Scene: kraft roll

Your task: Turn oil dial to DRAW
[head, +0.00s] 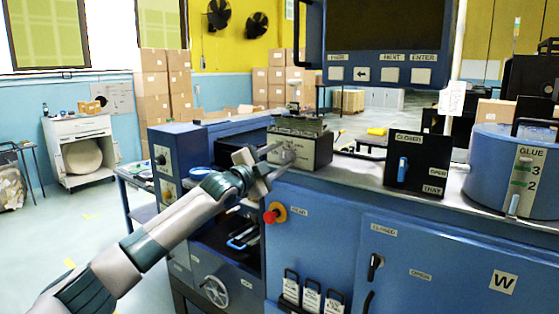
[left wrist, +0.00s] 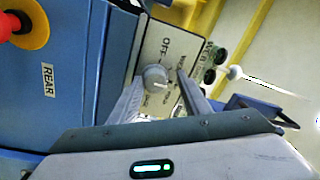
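The oil dial is a round grey knob (left wrist: 155,77) on a pale panel in the left wrist view. OFF is printed above it; other lettering around it is small or partly covered, and I cannot read DRAW. In the head view the dial's box (head: 314,152) stands on the machine's front edge, its knob largely behind my fingers. My left gripper (head: 283,155) is at this panel. In the left wrist view its fingers (left wrist: 161,84) lie on either side of the knob, the left one close to it, with a gap at the right one. My right gripper is not in view.
A red emergency knob (head: 275,213) on a yellow base sits below the dial box. A black box with a blue lever (head: 403,168) and a blue glue pot (head: 512,185) stand to the right. A screen panel with buttons (head: 380,73) hangs above.

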